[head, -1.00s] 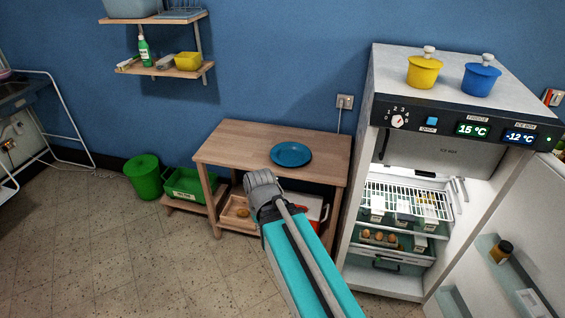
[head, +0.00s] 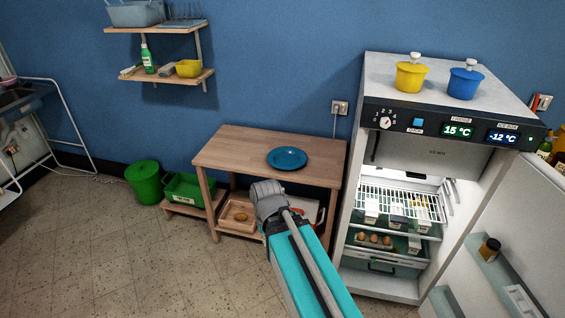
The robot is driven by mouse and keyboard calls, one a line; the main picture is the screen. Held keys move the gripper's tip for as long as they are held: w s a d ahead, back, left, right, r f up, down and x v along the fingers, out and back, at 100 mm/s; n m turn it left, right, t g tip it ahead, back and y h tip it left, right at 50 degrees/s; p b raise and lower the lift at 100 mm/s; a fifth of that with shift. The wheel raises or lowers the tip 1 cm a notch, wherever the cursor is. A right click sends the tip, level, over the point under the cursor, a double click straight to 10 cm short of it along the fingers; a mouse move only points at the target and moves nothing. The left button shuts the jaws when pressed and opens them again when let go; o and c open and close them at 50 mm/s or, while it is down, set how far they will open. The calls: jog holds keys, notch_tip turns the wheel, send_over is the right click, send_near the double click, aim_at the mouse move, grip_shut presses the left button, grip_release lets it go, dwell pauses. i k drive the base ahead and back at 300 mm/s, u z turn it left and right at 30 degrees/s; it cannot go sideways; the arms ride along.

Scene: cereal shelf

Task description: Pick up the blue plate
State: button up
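The blue plate (head: 287,158) lies flat on the top of the wooden table (head: 225,152), right of its middle. Nothing stands on the plate. My arm reaches in from the bottom of the head view and ends in front of the table, below the plate in the picture. The fingers of my gripper do not show; they are hidden behind the grey end of the arm. Nothing of mine covers the plate.
An open fridge (head: 375,216) stands right of the table, its door (head: 525,215) swung out to the right. A green bin (head: 146,182) and a green crate (head: 186,190) are at the left. Wall shelves (head: 165,76) hang above. The floor at the left is clear.

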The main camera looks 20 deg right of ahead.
aim_at(281, 158)
jog(key=z, duration=0.1)
jog(key=i, duration=0.95)
jog(key=u, duration=0.05)
